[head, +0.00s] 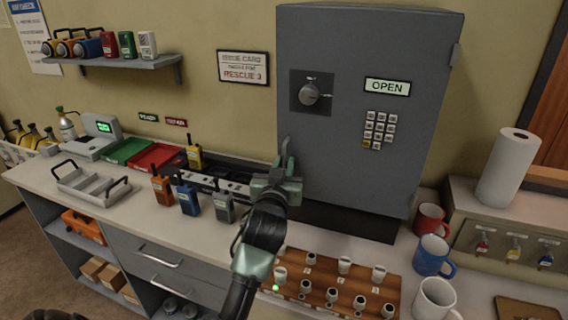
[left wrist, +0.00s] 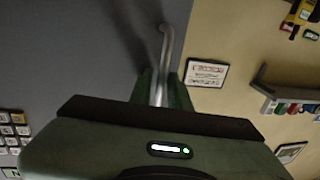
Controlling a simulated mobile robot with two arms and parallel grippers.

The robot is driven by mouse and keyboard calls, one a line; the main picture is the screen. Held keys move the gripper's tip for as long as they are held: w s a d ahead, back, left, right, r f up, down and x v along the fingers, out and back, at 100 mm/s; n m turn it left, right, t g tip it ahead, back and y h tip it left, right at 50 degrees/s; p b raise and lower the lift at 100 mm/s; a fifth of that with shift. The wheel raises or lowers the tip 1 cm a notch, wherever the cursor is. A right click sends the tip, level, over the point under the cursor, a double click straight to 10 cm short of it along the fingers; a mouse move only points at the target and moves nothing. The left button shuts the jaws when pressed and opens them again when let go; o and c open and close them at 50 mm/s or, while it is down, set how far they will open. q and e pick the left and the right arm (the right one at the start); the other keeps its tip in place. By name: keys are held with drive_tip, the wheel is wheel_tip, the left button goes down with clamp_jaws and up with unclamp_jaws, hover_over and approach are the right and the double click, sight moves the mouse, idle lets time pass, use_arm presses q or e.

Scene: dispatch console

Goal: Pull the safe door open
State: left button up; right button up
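The grey safe (head: 365,110) stands on the counter at the back. Its door front (head: 330,155) looks flush with the body. The door carries a dial (head: 309,94), a keypad (head: 379,131) and a panel reading "OPEN" (head: 387,87). A metal bar handle (left wrist: 166,42) is near the door's left edge; in the head view my gripper partly hides it. My left gripper (head: 284,165) is at that edge, its two fingers close on either side of the bar, and looks shut on it in the left wrist view (left wrist: 161,88). My right gripper is not in view.
A wooden rack with small cups (head: 322,288) lies in front of the safe. Red (head: 430,220), blue (head: 432,256) and white (head: 436,298) mugs stand to its right. Radios (head: 188,199) and trays (head: 93,185) are on the left. A paper towel roll (head: 508,167) stands far right.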

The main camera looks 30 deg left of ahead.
use_arm(q)
clamp_jaws()
drive_tip(key=shift+f, duration=0.1)
idle(1.2)
